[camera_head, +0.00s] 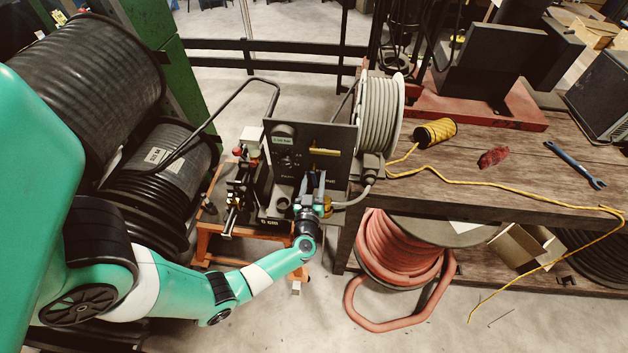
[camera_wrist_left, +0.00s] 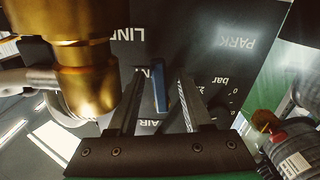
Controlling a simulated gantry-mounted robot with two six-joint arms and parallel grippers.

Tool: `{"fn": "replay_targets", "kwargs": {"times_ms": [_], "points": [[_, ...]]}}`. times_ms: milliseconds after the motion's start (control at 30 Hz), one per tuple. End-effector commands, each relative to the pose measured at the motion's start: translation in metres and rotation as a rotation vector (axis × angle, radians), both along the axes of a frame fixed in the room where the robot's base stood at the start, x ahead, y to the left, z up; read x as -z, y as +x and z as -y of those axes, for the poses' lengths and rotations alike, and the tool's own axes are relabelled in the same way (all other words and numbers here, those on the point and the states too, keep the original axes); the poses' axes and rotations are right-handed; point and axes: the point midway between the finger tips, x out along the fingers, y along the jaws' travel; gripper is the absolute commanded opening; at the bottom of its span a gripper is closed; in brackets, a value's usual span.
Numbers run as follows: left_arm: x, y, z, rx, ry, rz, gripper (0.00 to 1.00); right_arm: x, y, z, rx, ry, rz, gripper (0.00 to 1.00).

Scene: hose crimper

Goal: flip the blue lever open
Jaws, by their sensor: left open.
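The blue lever (camera_wrist_left: 160,88) shows in the left wrist view as a narrow blue bar in front of the dark, lettered panel (camera_wrist_left: 203,45). My left gripper (camera_wrist_left: 158,85) is open, with one finger on each side of the lever. I see gaps beside the lever and cannot see contact with either finger. In the head view, my left gripper (camera_head: 313,182) is at the front of the crimper's dark panel (camera_head: 340,138). The lever cannot be told apart from the fingers there. My right gripper is out of view.
A brass fitting (camera_wrist_left: 85,60) stands close to the left finger in the left wrist view. A grey hose reel (camera_head: 380,115) and the wooden bench (camera_head: 480,190) are to the right. Black hose reels (camera_head: 165,160) are left.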

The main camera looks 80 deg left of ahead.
Motion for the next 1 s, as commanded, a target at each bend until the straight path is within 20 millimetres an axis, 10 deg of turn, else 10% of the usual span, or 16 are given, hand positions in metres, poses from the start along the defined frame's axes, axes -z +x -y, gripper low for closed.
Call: {"fn": "replay_targets", "kwargs": {"times_ms": [100,367,1000], "points": [[0.0,0.0,0.0,0.0,0.0,0.0,0.46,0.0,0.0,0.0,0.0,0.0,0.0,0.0],[0.0,0.0,0.0,0.0,0.0,0.0,0.0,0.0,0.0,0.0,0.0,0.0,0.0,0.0],[-0.001,-0.005,-0.002,-0.001,0.061,-0.158,0.0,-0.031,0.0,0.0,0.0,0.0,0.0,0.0]]}}
